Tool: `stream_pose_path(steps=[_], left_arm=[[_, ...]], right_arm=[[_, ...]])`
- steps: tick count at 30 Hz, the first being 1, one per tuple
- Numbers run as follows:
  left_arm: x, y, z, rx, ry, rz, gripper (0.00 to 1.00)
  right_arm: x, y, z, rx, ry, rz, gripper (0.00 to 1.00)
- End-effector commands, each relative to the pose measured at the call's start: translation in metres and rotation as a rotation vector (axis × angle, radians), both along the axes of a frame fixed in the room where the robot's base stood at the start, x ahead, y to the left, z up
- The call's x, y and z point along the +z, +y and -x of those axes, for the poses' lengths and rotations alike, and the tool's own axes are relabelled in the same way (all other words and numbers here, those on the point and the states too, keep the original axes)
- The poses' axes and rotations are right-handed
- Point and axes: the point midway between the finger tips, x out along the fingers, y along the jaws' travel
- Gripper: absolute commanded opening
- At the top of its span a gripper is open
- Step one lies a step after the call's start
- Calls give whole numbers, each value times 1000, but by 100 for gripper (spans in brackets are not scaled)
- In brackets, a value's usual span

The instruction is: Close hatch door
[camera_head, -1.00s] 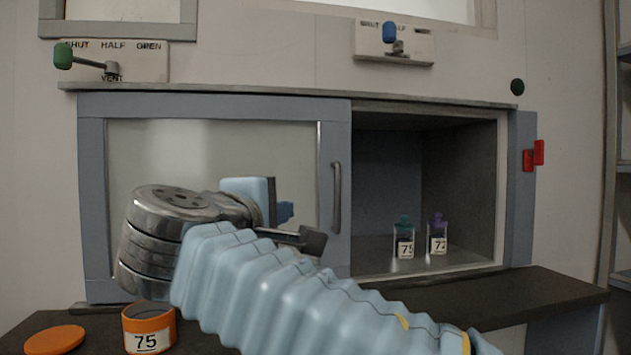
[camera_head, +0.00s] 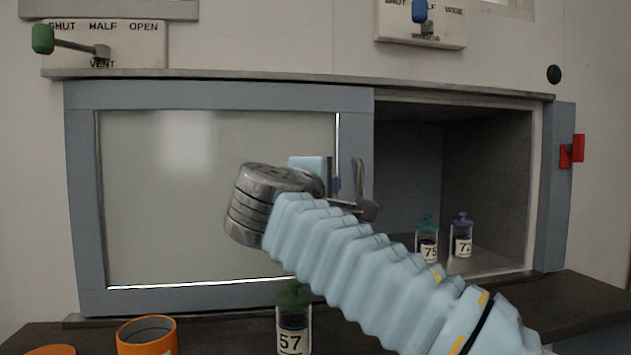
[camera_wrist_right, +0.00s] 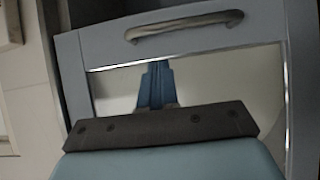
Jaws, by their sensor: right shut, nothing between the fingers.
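The hatch door (camera_head: 220,200) is a glazed panel in a grey-blue frame, covering the left part of the hatch. The right part of the hatch (camera_head: 490,160) stands open with a dark interior. The door's upright metal handle (camera_head: 358,175) is at its right edge, partly behind my right gripper; it also shows in the wrist view (camera_wrist_right: 185,25). My right gripper (camera_head: 340,188) is in front of the door, just left of the handle. In the wrist view its blue fingers (camera_wrist_right: 156,85) are together and empty, apart from the handle. My left gripper is out of view.
Two labelled jars, teal-topped (camera_head: 427,240) and purple-topped (camera_head: 462,236), stand inside the opening. A green-topped jar 57 (camera_head: 293,320) and an orange container (camera_head: 147,337) stand in front. Levers, green (camera_head: 43,39) and blue (camera_head: 419,11), sit above; a red latch (camera_head: 572,152) is right.

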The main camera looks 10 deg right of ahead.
Motion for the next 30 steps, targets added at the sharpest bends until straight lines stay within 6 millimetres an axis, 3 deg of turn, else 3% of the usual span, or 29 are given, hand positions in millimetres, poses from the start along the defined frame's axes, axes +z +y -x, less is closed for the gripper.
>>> stream_pose_path(steps=[3, 7, 23, 30], left_arm=[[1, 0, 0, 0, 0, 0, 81], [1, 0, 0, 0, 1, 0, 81], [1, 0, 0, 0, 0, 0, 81], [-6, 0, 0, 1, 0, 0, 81]], right_arm=[[1, -19, -1, -2, -1, -3, 0], [0, -29, -3, -1, -1, -2, 0], [0, -35, -3, 0, -2, -2, 0], [-2, -65, -2, -4, -2, -5, 0]])
